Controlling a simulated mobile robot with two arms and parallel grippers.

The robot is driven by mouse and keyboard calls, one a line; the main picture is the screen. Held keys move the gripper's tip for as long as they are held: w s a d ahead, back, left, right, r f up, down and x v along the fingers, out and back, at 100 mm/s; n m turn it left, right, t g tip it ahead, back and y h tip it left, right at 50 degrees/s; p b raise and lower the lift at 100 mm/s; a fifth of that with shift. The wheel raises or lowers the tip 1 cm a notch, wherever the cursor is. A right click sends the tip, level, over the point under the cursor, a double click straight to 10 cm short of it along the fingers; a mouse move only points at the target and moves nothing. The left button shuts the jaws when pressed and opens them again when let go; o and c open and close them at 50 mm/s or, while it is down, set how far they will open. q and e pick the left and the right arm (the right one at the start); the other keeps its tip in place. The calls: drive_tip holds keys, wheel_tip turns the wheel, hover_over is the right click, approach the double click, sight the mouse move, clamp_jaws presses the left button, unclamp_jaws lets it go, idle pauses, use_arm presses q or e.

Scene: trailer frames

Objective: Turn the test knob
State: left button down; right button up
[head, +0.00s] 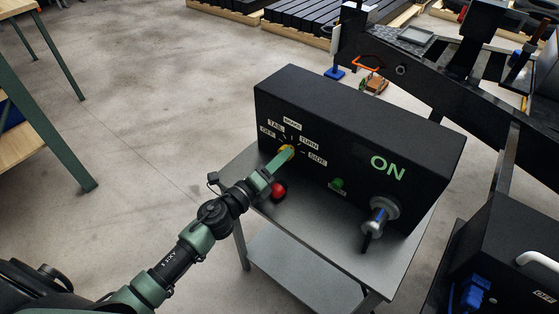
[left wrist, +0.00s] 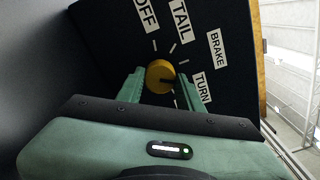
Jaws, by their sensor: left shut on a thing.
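The test knob (left wrist: 160,77) is a round yellow dial on the black tester box (head: 345,125), with labels around it such as OFF, TAIL, BRAKE and TURN. In the head view the knob (head: 286,151) is partly hidden by my left gripper (head: 284,157). In the left wrist view the green fingers of my left gripper (left wrist: 160,85) lie on either side of the knob and are shut on it. A dark mark on the knob points roughly toward the TURN label. My right gripper is not in view.
The box stands on a grey metal cart (head: 270,235). Its front also bears a red button (head: 278,191), a green light (head: 338,184), a silver socket with a plug (head: 378,217) and a green ON display (head: 388,167). A black trailer frame (head: 430,85) stands behind and right.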

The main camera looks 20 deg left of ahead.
use_arm(q)
drive_tip(key=shift+f+m, duration=0.1)
drive_tip(key=shift+m, duration=0.6)
drive_tip(key=c, duration=0.9)
unclamp_jaws()
drive_tip(key=shift+s+a, duration=0.1)
